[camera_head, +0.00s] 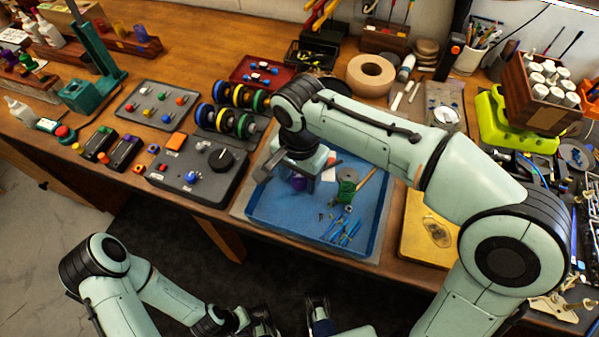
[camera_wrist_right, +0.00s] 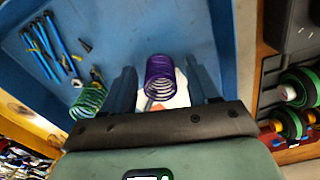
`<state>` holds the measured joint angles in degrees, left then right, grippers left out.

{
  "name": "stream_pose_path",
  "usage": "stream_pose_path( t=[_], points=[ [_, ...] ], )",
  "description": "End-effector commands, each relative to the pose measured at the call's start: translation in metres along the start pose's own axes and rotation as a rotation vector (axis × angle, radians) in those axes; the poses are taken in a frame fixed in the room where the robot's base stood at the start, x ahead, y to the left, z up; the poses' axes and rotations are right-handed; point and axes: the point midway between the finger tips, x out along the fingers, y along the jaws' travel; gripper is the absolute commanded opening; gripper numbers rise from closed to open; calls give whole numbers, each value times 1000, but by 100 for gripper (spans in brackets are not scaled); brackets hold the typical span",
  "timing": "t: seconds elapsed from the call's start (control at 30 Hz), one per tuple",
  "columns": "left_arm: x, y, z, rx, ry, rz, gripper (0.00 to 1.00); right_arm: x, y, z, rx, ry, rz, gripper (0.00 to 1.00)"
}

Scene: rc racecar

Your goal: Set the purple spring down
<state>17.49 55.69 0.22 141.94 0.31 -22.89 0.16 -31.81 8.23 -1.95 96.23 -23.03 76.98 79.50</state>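The purple spring (camera_wrist_right: 160,78) stands between the two fingers of my right gripper (camera_wrist_right: 164,92) in the right wrist view, with a gap showing on each side. Its lower end is near a white patch on the blue tray (camera_wrist_right: 112,20); whether it touches the floor is hard to tell. In the head view my right gripper (camera_head: 290,172) is over the left part of the tray (camera_head: 285,222), and a bit of the purple spring (camera_head: 298,184) shows beneath it. My left gripper (camera_head: 318,308) is low at the bottom edge of the head view, away from the table; its fingers are unclear.
A green spring (camera_wrist_right: 90,100) stands near the right gripper's finger. Blue-handled tools (camera_head: 345,232) and small screws lie in the tray. A grey control box (camera_head: 197,170) and several wheels (camera_head: 230,118) are left of it; a yellow board (camera_head: 428,235) is right.

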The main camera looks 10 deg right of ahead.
Motion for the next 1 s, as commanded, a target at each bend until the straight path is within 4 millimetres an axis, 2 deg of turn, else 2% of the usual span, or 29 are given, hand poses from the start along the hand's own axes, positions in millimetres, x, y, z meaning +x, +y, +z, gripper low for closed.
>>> stream_pose_path(
  t=[0.2,0.33,0.73,0.9,1.0],
  points=[
    [-1,0,0,0,-1,0,38,-2,0,0,0,0,-1,59],
    [-3,1,2,0,-5,-1,38,-13,0,0,0,1,-2,59],
    [-21,5,8,-2,-22,-5,38,-96,-1,0,-1,1,-4,59],
    [-26,7,7,-1,-20,-4,38,-117,-1,0,-1,1,-2,59],
    [-27,7,7,-1,-19,-4,38,-122,0,0,-1,0,0,59]
  ],
)
